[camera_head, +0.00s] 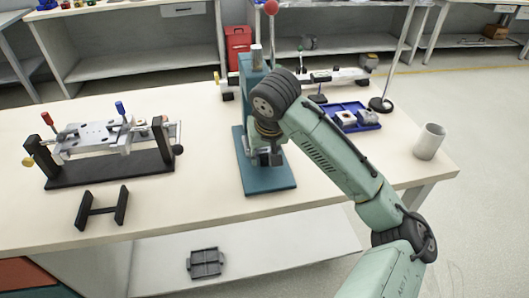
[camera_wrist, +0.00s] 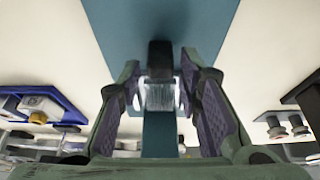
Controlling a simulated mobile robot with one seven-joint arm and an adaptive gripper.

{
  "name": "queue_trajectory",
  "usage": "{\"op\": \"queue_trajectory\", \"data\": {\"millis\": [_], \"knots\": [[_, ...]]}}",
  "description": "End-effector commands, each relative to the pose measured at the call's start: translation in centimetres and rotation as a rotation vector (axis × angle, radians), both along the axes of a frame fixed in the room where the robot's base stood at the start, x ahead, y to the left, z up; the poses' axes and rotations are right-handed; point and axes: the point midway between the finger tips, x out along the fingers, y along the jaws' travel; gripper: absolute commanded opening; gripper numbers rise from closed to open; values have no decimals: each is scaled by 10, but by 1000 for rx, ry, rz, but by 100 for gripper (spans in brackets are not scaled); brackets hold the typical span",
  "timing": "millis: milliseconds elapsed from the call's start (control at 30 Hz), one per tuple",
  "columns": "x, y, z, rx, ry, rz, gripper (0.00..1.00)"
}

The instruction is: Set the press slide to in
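The teal press (camera_head: 250,85) stands on its flat teal base (camera_head: 268,178) near the middle of the bench. A red ball knob (camera_head: 271,7) shows above it. My gripper (camera_head: 268,157) is at the front of the press, above the base, partly hidden by my wrist. In the wrist view my gripper (camera_wrist: 160,75) is open, with its purple-padded fingers on either side of a silver block (camera_wrist: 160,95) with a black piece (camera_wrist: 160,58) at its far end. This seems to be the press slide. I cannot tell whether a finger touches it.
A clamping fixture (camera_head: 100,140) on a black base stands left, with a black H-shaped stand (camera_head: 101,208) before it.

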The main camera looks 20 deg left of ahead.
Motion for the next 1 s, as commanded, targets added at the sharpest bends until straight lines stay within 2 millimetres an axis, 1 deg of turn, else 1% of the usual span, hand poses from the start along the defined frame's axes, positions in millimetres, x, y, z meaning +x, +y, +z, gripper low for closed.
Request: {"op": "queue_trajectory", "data": {"millis": [100,333,467,567,800,900,1000], "knots": [[-1,0,0,-1,1,1,40],[-1,0,-1,-3,3,2,40],[-3,-1,6,-3,1,2,40],[-8,-4,19,-3,1,5,40],[-23,-17,68,-6,-4,0,40],[-29,-20,85,-5,-3,1,40],[-34,-23,98,-3,-1,1,40]]}}
